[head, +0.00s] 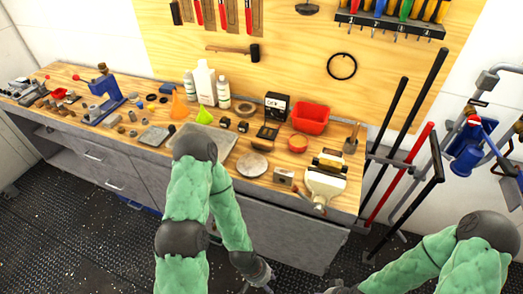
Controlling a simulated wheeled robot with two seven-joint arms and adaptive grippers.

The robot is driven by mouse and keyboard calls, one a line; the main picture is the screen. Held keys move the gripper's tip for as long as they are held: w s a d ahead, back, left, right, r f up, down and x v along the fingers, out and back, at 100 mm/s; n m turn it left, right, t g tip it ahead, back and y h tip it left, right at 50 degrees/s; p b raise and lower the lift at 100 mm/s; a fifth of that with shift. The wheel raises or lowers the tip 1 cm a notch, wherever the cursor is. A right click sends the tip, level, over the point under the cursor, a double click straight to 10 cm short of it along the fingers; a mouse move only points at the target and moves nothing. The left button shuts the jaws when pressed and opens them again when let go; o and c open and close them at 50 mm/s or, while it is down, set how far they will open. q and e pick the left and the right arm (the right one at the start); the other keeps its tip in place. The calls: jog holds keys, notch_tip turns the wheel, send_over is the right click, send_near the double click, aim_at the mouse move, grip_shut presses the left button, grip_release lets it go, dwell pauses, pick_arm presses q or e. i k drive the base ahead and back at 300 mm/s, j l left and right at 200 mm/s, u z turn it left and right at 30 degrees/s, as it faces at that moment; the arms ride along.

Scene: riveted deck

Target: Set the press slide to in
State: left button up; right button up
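A blue press (112,88) stands upright on the left part of the wooden workbench, with a brown knob at its top. Its slide is too small to make out, so I cannot tell its position. My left gripper (258,275) hangs low in front of the bench near the bottom edge, far to the right of the press. My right gripper (342,288) is at the bottom edge, partly cut off. Both are away from the press and the bench objects. I cannot tell whether either is open or shut.
The workbench (226,171) holds bottles, a red bin (311,118), a grey plate, a cream-coloured device (325,182) and many small parts around the press. Long-handled tools (410,150) and a blue machine (466,150) stand at right. The dark floor at lower left is clear.

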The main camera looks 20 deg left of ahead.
aim_at(96, 113)
jog(key=u, duration=2.05)
jog(key=i+j, duration=0.45)
jog(key=i, duration=0.2)
jog(key=i+j, duration=0.45)
jog(key=i, duration=0.2)
jog(key=i+j+z, duration=0.4)
jog(key=i+j, duration=0.9)
jog(key=j, duration=0.1)
